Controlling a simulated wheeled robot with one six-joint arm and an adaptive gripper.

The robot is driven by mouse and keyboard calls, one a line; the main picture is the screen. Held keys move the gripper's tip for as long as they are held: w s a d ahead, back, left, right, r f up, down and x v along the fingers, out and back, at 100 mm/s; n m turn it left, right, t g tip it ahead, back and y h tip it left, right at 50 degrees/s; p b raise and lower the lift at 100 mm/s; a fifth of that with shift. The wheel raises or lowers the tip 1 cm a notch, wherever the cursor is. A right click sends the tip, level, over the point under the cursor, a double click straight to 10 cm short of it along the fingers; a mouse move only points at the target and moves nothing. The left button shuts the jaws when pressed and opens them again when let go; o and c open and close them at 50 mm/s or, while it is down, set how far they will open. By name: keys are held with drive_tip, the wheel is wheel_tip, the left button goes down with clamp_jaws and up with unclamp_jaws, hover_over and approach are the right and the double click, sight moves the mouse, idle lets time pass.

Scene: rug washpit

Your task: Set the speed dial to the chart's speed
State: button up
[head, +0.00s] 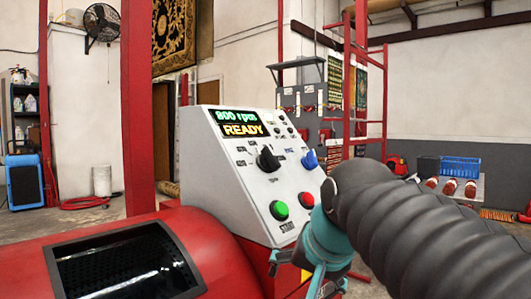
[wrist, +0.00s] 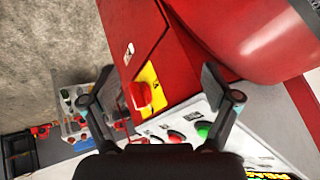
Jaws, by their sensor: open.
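The speed dial, likely the black knob (head: 268,158) with small labels around it, sits mid-panel on the white control panel (head: 205,165) in the head view. The display (head: 240,123) above it reads 800 rpm and READY. My gripper (head: 312,278) is low in front of the panel, below the buttons and apart from the dial. In the wrist view my gripper (wrist: 158,88) is open and empty, with a red mushroom button (wrist: 138,95) on a yellow plate beyond its fingers. I cannot make out the dial there. No chart is readable; small sheets (head: 334,82) hang at the back.
A blue knob (head: 310,159), a green button (head: 279,210) and a red button (head: 306,200) are close to the dial. The red machine drum (head: 215,250) lies at the left. A red post (head: 137,110) stands behind it. A blue crate (head: 460,167) is far right.

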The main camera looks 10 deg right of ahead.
sight(273, 155)
drive_tip(key=w+r+m+t+p, duration=0.1)
drive_tip(key=w+r+m, duration=0.3)
drive_tip(key=r, duration=0.9)
drive_tip(key=w+r+m+t+p, duration=0.1)
drive_tip(key=w+r+m+t, duration=0.3)
drive_tip(key=r, duration=0.9)
drive_tip(key=w+f, duration=0.2)
drive_tip(key=w, duration=0.2)
drive_tip(key=w+f+g, duration=0.1)
drive_tip(key=w+f, duration=0.2)
drive_tip(key=w, duration=0.1)
drive_tip(key=w+f+n+g+y+b, duration=0.1)
drive_tip(key=w+f, duration=0.2)
drive_tip(key=w, duration=0.1)
drive_tip(key=shift+a+f, duration=0.15)
drive_tip(key=shift+a, duration=0.2)
drive_tip(key=shift+s, duration=0.1)
drive_tip(key=c, duration=1.1)
drive_tip(key=shift+c, duration=0.2)
